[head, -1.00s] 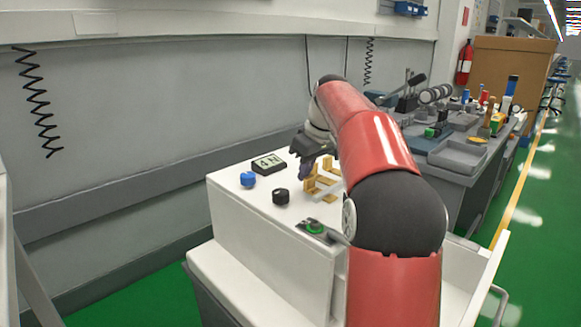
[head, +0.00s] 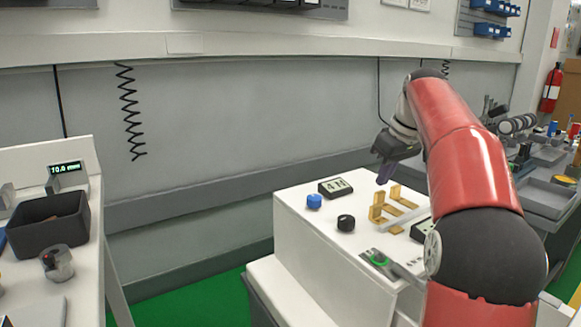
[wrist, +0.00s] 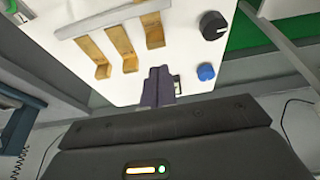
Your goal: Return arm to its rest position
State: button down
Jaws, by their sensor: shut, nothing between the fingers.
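My red and black arm (head: 466,165) reaches from the lower right over the white cart (head: 308,262). My gripper (head: 383,178) is above the back of the cart top, fingers pointing down, near the yellow brackets (head: 378,207). In the wrist view the dark fingers (wrist: 158,88) are together with nothing between them. The yellow brackets (wrist: 124,48) show beyond the fingertips, apart from them. My gripper holds nothing.
On the cart are a blue knob (head: 314,201), a black knob (head: 346,222), a small display (head: 335,187) and a green button (head: 379,259). At left, another bench holds a dark bin (head: 48,222). A cluttered grey bench (head: 550,198) stands right. Green floor shows between the left bench and cart.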

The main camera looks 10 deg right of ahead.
jog(key=s+a+f+m+h, duration=0.15)
jog(key=s+a+f, duration=0.25)
jog(key=s+a, duration=0.85)
jog(key=s+a+f+m+t, duration=0.2)
jog(key=s+a+f+m, duration=0.1)
jog(key=s+f, duration=1)
jog(key=s+a, duration=0.1)
jog(key=s, duration=0.2)
jog(key=shift+s, duration=0.25)
jog(key=shift+f, duration=0.1)
dwell(1.6)
